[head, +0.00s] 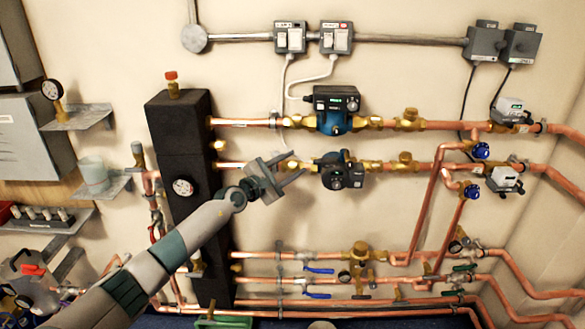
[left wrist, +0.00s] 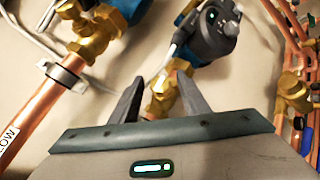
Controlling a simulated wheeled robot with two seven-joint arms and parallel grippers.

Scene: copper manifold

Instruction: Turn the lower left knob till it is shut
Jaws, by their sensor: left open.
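Two round blue knobs sit on the copper pipes at the right in the head view. The lower left one (head: 472,191) is on a slanting pipe, below and slightly left of the upper one (head: 481,150). I cannot tell how far either is turned. My left gripper (head: 298,164) is open and empty, well left of both knobs, in front of the lower pump's pipe. In the left wrist view its fingers (left wrist: 156,82) stand apart, with a brass fitting (left wrist: 163,98) seen between them. My right gripper is not in view.
Two pumps, the upper (head: 332,110) and the lower (head: 341,171), stick out from the wall. A black insulated manifold (head: 181,130) stands left. Blue-handled valves (head: 318,270) are on the low pipes. Grey meters (head: 506,178) are near the knobs. Bare wall lies below the lower pump.

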